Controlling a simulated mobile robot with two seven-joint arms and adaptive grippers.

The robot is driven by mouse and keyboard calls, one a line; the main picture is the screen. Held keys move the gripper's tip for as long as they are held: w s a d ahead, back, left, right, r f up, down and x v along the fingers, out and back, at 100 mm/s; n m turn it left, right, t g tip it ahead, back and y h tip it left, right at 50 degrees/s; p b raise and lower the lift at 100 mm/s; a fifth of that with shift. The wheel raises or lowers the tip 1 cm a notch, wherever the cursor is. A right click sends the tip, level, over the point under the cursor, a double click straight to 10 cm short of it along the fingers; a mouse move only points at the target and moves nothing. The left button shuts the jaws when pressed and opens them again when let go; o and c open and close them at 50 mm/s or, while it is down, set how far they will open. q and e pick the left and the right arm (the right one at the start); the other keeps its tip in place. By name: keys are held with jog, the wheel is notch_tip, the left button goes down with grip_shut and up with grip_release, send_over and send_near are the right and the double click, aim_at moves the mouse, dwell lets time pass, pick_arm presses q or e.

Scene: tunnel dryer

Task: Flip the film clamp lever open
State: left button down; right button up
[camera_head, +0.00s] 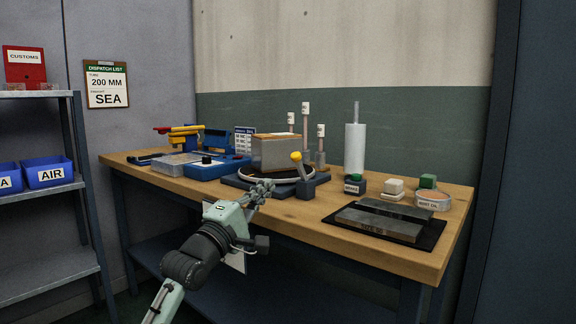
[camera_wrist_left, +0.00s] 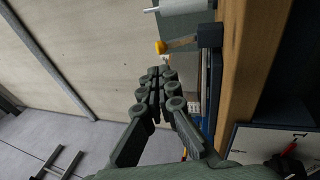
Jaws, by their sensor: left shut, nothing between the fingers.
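The clamp lever with its yellow knob (camera_head: 297,157) rises from a dark block (camera_head: 306,186) near the table's front edge, leaning slightly left in the head view. In the left wrist view the yellow knob (camera_wrist_left: 160,47) shows just beyond my fingertips, with its arm running to the dark block (camera_wrist_left: 210,35). My left gripper (camera_head: 262,188) is shut and empty, just left of the block at the table's front edge. Its closed fingers (camera_wrist_left: 159,76) appear apart from the knob in the wrist view. My right gripper is not in view.
A round dark base with a grey box (camera_head: 278,153) stands behind the lever. A blue device (camera_head: 213,168) is to its left. A white roll (camera_head: 355,150), small blocks and a dark mat (camera_head: 436,232) with grey bars are to the right. Bare wood lies right of the lever.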

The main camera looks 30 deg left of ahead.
aim_at(294, 158)
pick_arm(q)
jog(key=x, duration=1.1)
jog(key=shift+f+p, duration=0.1)
jog(key=shift+p, duration=0.2)
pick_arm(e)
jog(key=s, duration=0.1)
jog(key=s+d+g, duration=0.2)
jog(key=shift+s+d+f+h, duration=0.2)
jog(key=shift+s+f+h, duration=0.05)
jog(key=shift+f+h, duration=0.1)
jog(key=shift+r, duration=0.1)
